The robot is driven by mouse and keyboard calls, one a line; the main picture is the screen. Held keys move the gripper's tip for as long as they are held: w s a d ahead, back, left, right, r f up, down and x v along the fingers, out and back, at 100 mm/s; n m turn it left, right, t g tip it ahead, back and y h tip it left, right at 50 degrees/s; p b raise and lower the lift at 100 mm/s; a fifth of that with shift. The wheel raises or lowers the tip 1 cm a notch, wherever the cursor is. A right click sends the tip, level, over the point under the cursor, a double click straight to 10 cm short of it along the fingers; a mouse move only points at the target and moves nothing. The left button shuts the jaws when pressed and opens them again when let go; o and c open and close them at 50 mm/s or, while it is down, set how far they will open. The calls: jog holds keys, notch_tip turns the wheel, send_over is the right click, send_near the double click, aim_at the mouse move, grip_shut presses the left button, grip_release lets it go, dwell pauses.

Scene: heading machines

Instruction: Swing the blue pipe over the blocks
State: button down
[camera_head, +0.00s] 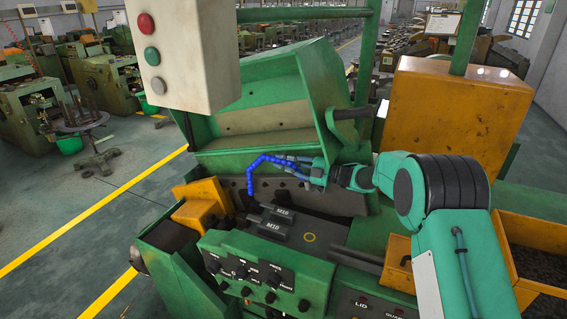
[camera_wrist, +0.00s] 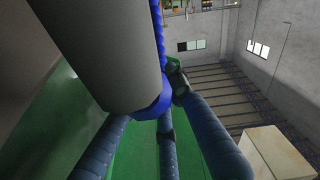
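The blue segmented pipe (camera_head: 252,172) rises beside the left end of the blocks, bends, and runs right to my gripper (camera_head: 291,165) in the head view. Two dark blocks marked MID, a rear one (camera_head: 281,213) and a front one (camera_head: 273,230), lie on the machine bed, below and right of the pipe's upright part. In the wrist view the beaded blue pipe (camera_wrist: 159,35) leads to a blue collar (camera_wrist: 153,108) by a grey cylinder. My gripper's dark fingers (camera_wrist: 167,112) close in around this end. The cylinder hides part of the grip, so contact is unclear.
A green hopper-like guard (camera_head: 265,120) stands behind the pipe. A button box (camera_head: 190,55) hangs at upper left. A yellow block (camera_head: 203,203) stands left of the blocks. The knob panel (camera_head: 262,275) is in front, a yellow cabinet (camera_head: 452,110) at right.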

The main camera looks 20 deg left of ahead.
dwell(0.5)
jog(key=s+a+m+t+h+b, duration=0.2)
jog(key=s+m+t+b, duration=0.4)
jog(key=t+b, duration=0.3)
jog(key=shift+s, duration=0.75)
jog(key=c, duration=1.6)
grip_release()
